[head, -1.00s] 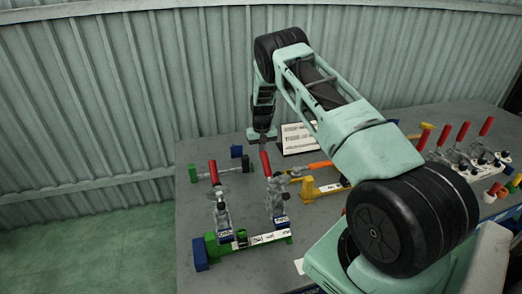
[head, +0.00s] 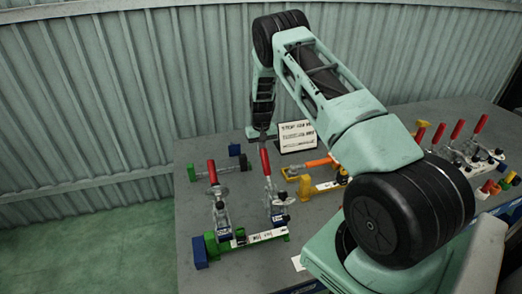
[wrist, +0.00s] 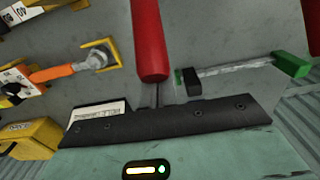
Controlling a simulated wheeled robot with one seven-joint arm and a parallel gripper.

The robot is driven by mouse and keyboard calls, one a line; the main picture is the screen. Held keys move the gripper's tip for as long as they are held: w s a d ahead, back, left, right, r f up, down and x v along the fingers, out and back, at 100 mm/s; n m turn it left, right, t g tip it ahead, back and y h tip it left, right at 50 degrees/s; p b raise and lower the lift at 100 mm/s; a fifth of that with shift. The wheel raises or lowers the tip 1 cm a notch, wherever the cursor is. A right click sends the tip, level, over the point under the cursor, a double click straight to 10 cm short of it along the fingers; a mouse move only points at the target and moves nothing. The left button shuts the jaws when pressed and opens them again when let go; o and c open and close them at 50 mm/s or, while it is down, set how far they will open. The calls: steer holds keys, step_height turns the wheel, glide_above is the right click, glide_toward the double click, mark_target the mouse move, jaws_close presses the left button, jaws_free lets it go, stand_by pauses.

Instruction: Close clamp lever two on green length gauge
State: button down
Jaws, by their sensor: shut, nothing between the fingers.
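The green length gauge (head: 217,246) lies at the front left of the bench in the head view. Two toggle clamps stand on it, and their red levers both point up. The left lever (head: 212,172) stands clear of my gripper. The right lever (head: 265,161) has its top just below my gripper (head: 262,139). In the wrist view a red lever (wrist: 149,40) reaches close to the thin fingers of my gripper (wrist: 157,95); I cannot tell whether they touch. My gripper is shut and empty. The clamp labels are too small to read.
Behind the gauge lies a rod with a green end block (head: 192,173). A white sign (head: 297,137) stands behind my gripper. An orange-handled tool (head: 318,163) and a yellow fixture (head: 306,188) lie right of the clamps. More red-levered clamps (head: 457,130) stand at the right.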

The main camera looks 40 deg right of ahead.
mark_target(264, 152)
steer(key=shift+r, duration=0.1)
steer(key=shift+s+a+r+p, duration=0.35)
steer(key=shift+s+r+p, duration=0.15)
steer(key=shift+s, duration=0.2)
steer(key=shift+s+a+r+p, duration=0.3)
steer(key=shift+s+r+p, duration=0.15)
steer(key=shift+s, duration=0.25)
steer(key=shift+s+a+r, duration=0.2)
steer(key=shift+s+r, duration=0.05)
steer(key=shift+s, duration=0.15)
steer(key=shift+s+a+r+p, duration=0.2)
steer(key=shift+s+a+p, duration=0.05)
steer(key=shift+s, duration=0.25)
steer(key=shift+s+a+r+p, duration=0.15)
steer(key=shift+s+a+p, duration=0.1)
steer(key=shift+s, duration=0.2)
steer(key=shift+s+a, duration=0.1)
steer(key=shift+s, duration=0.1)
